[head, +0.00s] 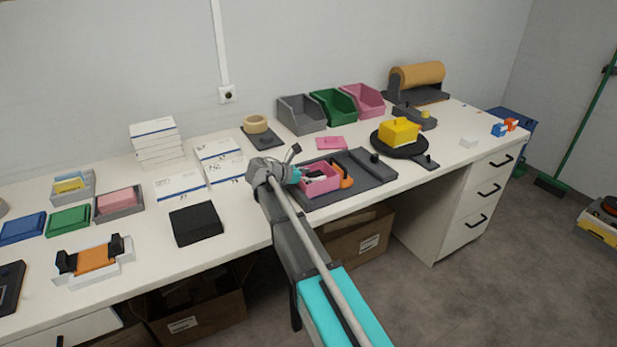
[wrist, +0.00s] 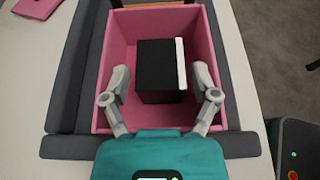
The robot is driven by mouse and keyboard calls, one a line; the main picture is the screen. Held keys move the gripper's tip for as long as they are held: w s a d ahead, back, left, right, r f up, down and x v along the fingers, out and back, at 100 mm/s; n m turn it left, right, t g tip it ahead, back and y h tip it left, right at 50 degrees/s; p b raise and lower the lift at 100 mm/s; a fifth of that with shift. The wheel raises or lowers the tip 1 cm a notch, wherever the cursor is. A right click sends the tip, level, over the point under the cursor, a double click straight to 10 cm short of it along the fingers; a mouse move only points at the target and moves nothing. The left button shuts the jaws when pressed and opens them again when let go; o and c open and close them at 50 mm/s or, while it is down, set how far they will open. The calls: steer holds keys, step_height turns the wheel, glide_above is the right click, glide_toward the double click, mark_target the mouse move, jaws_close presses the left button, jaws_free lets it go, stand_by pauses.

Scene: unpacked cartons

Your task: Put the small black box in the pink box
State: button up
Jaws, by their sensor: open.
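The pink box (head: 320,187) stands open-topped in a dark grey tray (head: 365,184); its wall fills the middle of the wrist view (wrist: 118,40). The small black box (wrist: 157,72), with a white strip along its right side, is within the pink box's walls. In the head view it is small and mostly hidden by the wall and my gripper. My gripper (wrist: 160,80) is open, one finger on each side of the black box, with a narrow gap on both sides. Whether the box rests flat on the floor is hard to tell.
An orange object (head: 343,174) is right beside the pink box. A larger black box (head: 196,223) lies left of my arm. White cartons (head: 180,187) stand behind it. Grey, green and pink bins (head: 334,106) line the wall. A yellow block (head: 399,131) sits on a black disc.

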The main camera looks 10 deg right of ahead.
steer(key=shift+r, duration=0.1)
steer(key=shift+r, duration=0.1)
steer(key=p+v, duration=0.4)
steer(key=v, duration=0.8)
steer(key=shift+p, duration=0.4)
